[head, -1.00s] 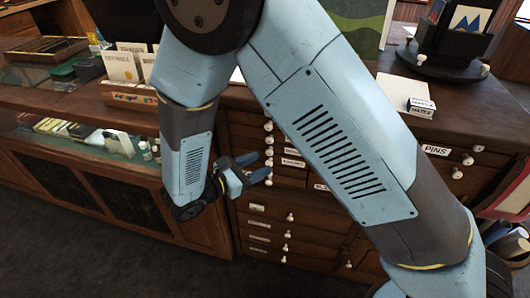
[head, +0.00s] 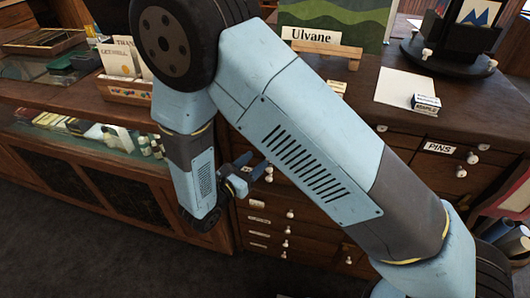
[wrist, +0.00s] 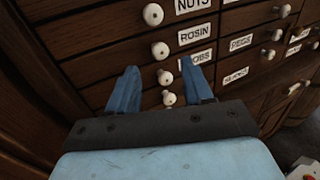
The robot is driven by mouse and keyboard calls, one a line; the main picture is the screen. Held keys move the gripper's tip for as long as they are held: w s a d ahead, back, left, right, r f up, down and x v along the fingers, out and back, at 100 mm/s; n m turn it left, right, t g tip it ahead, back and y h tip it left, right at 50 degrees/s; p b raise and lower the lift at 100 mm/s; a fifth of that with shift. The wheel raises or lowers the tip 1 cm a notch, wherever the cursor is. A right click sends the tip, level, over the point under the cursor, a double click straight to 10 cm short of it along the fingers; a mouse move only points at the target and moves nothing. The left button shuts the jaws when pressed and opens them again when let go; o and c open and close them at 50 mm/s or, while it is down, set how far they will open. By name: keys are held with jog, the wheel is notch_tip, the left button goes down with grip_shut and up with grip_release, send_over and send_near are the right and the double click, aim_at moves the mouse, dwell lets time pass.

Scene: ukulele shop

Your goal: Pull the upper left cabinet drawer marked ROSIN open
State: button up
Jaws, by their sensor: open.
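The drawer marked ROSIN shows in the wrist view, with its white label (wrist: 194,34) and a round white knob (wrist: 160,50) to the label's left. It looks shut, flush with its neighbours. My gripper (wrist: 162,82) is open and empty, its two blue fingers spread below the ROSIN knob in the picture. Two lower knobs (wrist: 165,77) show between the fingers; I cannot tell whether they are touched. In the head view my gripper (head: 256,168) is at the cabinet's left front, and my arm hides much of the upper drawers.
The NUTS drawer knob (wrist: 153,14) is just above ROSIN. More labelled drawers lie to the right. A dark wooden post (wrist: 35,85) stands close on the left. In the head view, a glass display counter (head: 85,140) adjoins on the left; the dark floor in front is clear.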

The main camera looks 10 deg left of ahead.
jog(key=x, duration=0.5)
jog(key=shift+w+d, duration=0.15)
jog(key=shift+w, duration=0.15)
jog(key=shift+c, duration=0.5)
grip_shut()
